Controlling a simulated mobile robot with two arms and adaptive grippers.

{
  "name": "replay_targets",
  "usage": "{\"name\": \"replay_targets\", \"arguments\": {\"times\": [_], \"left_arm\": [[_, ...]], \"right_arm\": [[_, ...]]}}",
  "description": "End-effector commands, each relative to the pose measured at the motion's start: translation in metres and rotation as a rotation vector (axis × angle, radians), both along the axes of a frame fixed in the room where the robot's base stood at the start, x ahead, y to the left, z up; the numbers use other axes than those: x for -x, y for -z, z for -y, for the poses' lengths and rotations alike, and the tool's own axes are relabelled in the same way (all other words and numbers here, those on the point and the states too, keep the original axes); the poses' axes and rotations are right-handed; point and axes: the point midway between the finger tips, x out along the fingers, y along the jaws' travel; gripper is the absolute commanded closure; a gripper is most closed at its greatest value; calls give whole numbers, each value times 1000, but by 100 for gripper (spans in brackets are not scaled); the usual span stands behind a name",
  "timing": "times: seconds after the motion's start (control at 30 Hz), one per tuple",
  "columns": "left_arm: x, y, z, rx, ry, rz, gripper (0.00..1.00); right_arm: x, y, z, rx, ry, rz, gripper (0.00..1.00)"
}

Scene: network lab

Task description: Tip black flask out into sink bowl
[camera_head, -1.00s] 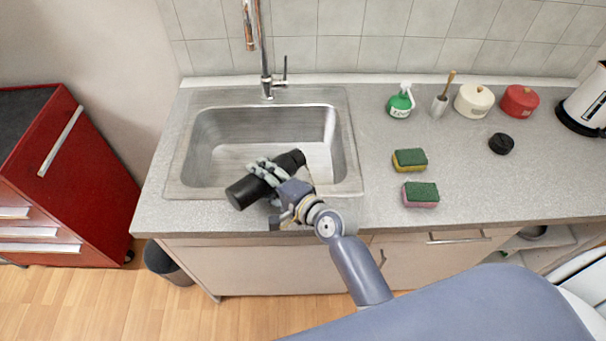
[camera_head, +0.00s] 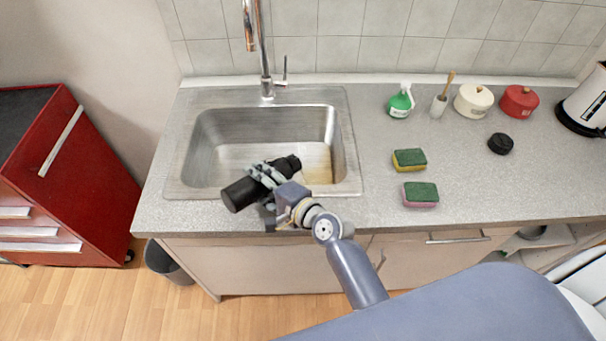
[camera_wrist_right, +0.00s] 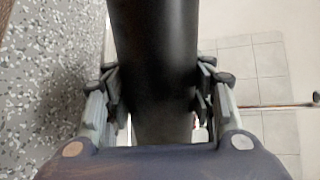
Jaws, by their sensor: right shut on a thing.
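My right gripper (camera_head: 268,178) is shut around the middle of the black flask (camera_head: 241,194). The flask lies tilted over the front edge of the sink bowl (camera_head: 230,125), its narrower end pointing right and into the bowl, its wide end toward the front left. In the right wrist view the fingers (camera_wrist_right: 160,95) press on both sides of the dark flask body (camera_wrist_right: 155,40). A yellowish-brown patch of liquid (camera_head: 318,165) shows on the bowl's right floor. A black cap-like disc (camera_head: 501,144) lies on the counter at right. My left gripper is not in view.
A faucet (camera_head: 266,60) stands behind the bowl. Two sponges (camera_head: 409,160) (camera_head: 420,194) lie right of the sink. A green bottle (camera_head: 400,102), a brush (camera_head: 441,98), two pots (camera_head: 473,101) (camera_head: 519,101) and a kettle (camera_head: 585,105) stand farther back.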

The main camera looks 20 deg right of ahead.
Motion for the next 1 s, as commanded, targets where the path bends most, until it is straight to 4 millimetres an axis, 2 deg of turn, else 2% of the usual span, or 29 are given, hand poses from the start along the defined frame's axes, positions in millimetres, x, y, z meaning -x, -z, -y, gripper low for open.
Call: {"name": "replay_targets", "arguments": {"times": [0.67,1.0], "left_arm": [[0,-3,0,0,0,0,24],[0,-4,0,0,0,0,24]], "right_arm": [[-2,-2,3,-80,0,-37,86],[-7,-1,12,-219,1,-106,86]]}}
